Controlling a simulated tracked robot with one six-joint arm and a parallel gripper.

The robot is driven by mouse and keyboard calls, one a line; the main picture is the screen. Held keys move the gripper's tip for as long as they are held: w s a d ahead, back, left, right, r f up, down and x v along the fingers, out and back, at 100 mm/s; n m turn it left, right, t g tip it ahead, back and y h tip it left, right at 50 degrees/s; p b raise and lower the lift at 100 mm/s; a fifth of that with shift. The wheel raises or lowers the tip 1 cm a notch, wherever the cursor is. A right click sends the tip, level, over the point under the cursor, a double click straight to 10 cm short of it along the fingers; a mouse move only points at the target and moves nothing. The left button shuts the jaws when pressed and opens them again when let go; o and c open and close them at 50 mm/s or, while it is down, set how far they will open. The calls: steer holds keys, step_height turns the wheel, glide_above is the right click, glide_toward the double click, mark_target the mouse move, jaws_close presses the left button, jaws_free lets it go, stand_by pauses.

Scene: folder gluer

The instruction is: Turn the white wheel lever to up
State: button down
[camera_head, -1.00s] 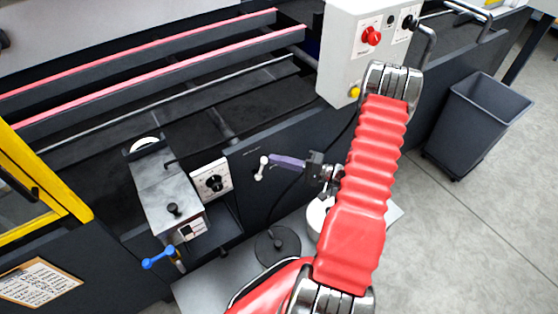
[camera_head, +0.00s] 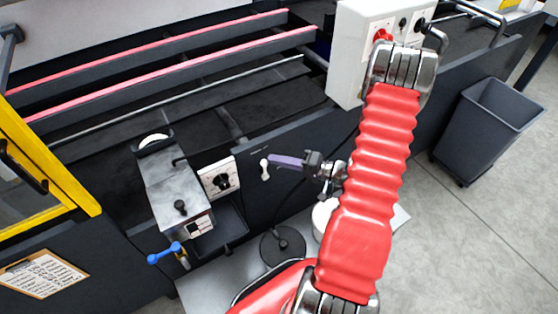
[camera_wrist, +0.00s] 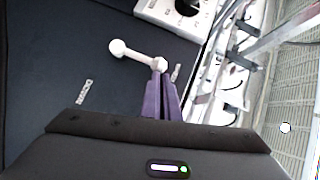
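The white wheel lever (camera_head: 265,170) is a short white bar with rounded ends on the dark front panel of the machine. In the wrist view the lever (camera_wrist: 135,54) runs from a ball end at upper left to another end at the fingertips. My gripper (camera_head: 273,159) has purple fingers and reaches the lever from the right. In the wrist view my gripper (camera_wrist: 159,72) has its fingers close together around the near end of the lever, appearing shut on it. The fingertips partly hide that end.
A dial plate (camera_head: 218,178) with a black knob is left of the lever. A metal block (camera_head: 178,190) and a blue handle (camera_head: 165,253) are further left. A white control box (camera_head: 350,60) stands above right. A grey bin (camera_head: 487,130) stands on the floor at right.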

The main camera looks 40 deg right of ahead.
steer(key=shift+a, duration=0.1)
steer(key=w+d+r+v, duration=0.1)
steer(key=d+v, duration=0.1)
steer(key=v, duration=1.1)
steer(key=shift+w+r, duration=0.15)
steer(key=shift+w, duration=0.25)
steer(key=shift+d, duration=0.1)
